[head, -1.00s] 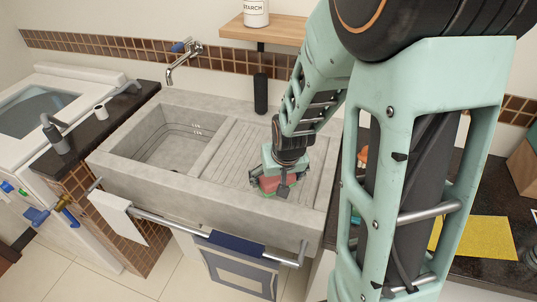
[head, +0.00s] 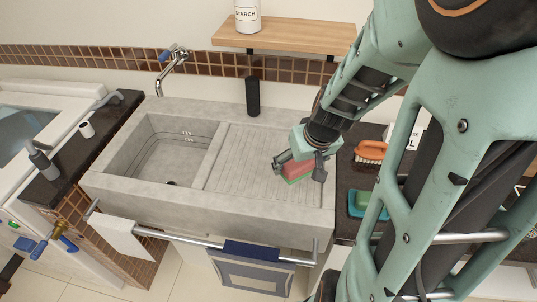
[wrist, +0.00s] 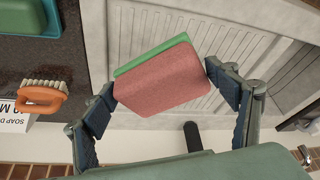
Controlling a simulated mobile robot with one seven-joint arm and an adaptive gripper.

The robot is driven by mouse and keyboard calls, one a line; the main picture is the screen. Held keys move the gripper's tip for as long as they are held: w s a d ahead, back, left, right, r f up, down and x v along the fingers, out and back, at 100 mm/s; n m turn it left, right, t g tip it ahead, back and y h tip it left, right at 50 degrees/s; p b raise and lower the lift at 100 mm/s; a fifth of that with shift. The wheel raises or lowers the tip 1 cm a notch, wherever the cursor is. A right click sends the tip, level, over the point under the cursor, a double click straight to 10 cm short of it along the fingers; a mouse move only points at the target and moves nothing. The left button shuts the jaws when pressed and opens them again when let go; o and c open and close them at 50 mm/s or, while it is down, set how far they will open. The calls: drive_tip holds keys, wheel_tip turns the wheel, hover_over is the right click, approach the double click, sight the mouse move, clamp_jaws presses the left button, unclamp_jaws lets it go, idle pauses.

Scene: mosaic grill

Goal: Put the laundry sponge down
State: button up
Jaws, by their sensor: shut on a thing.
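The laundry sponge (head: 298,170) is reddish-pink with a green layer. My gripper (head: 300,167) is shut on it, over the right end of the sink's ribbed drainboard (head: 250,160). In the wrist view the sponge (wrist: 165,80) sits between the two fingers of my gripper (wrist: 165,92), tilted, with its pink face towards the camera. The ribbed board shows behind it. I cannot tell for sure whether the sponge touches the board.
Right of the sink, a dark counter holds an orange brush (head: 371,151) and a green bar in a teal dish (head: 359,203). A black cylinder (head: 252,97) stands at the sink's back edge. The basin (head: 160,150) is empty. A wooden shelf (head: 285,36) hangs above.

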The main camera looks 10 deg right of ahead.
drive_tip(key=shift+s+d+r, duration=0.25)
drive_tip(key=shift+d+r, duration=0.1)
drive_tip(key=shift+r, duration=0.25)
drive_tip(key=w+a+f+b, duration=0.4)
drive_tip(key=w+f+b, duration=0.1)
drive_tip(key=w, duration=0.4)
drive_tip(key=b, duration=0.3)
approach(267, 167)
drive_tip(key=shift+w+d+f, duration=0.2)
drive_tip(key=shift+w+f, duration=0.55)
drive_tip(key=shift+f, duration=0.1)
drive_tip(key=shift+w+f, duration=0.15)
drive_tip(key=shift+s+b+x, duration=0.2)
drive_tip(key=shift+b+x, duration=0.45)
drive_tip(key=shift+x, duration=0.2)
drive_tip(key=shift+s+b+x, duration=0.15)
drive_tip(key=shift+b+x, duration=0.45)
drive_tip(key=shift+x, duration=0.25)
drive_tip(key=shift+a+f, duration=0.15)
drive_tip(key=shift+f, duration=0.15)
drive_tip(key=o, duration=1.1)
